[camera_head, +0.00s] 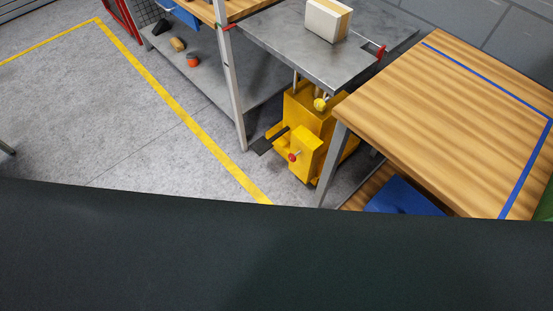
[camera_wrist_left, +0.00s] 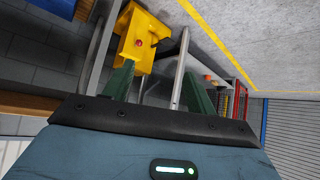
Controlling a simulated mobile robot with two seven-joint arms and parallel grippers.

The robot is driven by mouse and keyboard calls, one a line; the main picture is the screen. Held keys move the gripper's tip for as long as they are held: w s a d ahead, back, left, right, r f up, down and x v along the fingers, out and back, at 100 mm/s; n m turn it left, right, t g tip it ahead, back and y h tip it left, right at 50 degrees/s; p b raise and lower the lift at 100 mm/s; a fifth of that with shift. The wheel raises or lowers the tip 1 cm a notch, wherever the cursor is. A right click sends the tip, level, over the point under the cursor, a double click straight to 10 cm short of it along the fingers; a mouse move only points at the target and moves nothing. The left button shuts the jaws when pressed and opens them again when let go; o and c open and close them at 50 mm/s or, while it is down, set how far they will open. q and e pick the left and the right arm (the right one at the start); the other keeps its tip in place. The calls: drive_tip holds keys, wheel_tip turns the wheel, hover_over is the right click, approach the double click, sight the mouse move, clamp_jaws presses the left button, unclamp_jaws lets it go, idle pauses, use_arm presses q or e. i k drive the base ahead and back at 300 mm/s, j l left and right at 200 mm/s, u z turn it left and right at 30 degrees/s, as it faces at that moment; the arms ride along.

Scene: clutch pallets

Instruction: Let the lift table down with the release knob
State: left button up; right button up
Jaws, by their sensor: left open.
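The lift table has a grey metal top (camera_head: 285,42) and a yellow base unit (camera_head: 310,125) with a black foot pedal. The top stands raised, close to the height of the wooden benches. A red knob (camera_head: 292,157) sits on the front of the yellow housing. In the left wrist view the yellow housing (camera_wrist_left: 147,28) and the red knob (camera_wrist_left: 139,42) show beyond the fingers. My left gripper (camera_wrist_left: 159,70) is open and empty, its green fingers apart, with the knob some distance ahead, near the left finger's line. My right gripper is not in view.
A white and tan box (camera_head: 327,19) lies on the grey top, near a red-ended handle (camera_head: 381,52). A wooden bench (camera_head: 450,110) with blue tape stands at right, its grey leg near the housing. Floor left of the yellow line (camera_head: 170,100) is open.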

sight(292, 157)
drive_tip(key=j+z, duration=0.2)
drive_tip(key=z, duration=0.25)
drive_tip(key=j+z, duration=0.25)
drive_tip(key=z, duration=0.15)
drive_tip(key=j+z, duration=0.45)
drive_tip(key=j, duration=0.45)
drive_tip(key=k+j, duration=0.1)
drive_tip(key=j, duration=0.35)
drive_tip(key=k+j+z, duration=0.1)
drive_tip(key=j, duration=0.4)
drive_tip(key=k+j, duration=0.1)
drive_tip(key=j, duration=0.35)
drive_tip(key=k+j+z, duration=0.1)
drive_tip(key=j, duration=0.75)
drive_tip(key=i, duration=0.35)
